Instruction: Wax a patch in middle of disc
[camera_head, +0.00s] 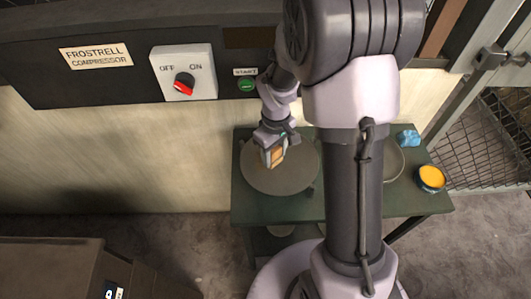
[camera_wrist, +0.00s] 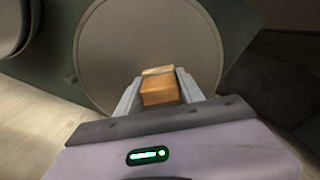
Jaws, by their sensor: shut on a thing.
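The grey disc (camera_head: 290,178) lies flat on the green table, left of my arm. It also fills the upper middle of the wrist view (camera_wrist: 125,45). My gripper (camera_head: 272,160) is over the disc, left of its middle in the head view. It is shut on an orange-brown wax block (camera_wrist: 160,88), which sits between the two fingers. The block also shows in the head view (camera_head: 277,156). Whether the block touches the disc, I cannot tell. No clear wax mark shows on the visible part of the disc.
The green table (camera_head: 270,208) stands against a pale wall. On its right are a round plate-like rim (camera_head: 401,160), partly hidden by my arm, a blue crumpled cloth (camera_head: 408,138) and a dark tin of yellow stuff (camera_head: 431,178). A switch box (camera_head: 183,73) and green start button (camera_head: 246,85) are above.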

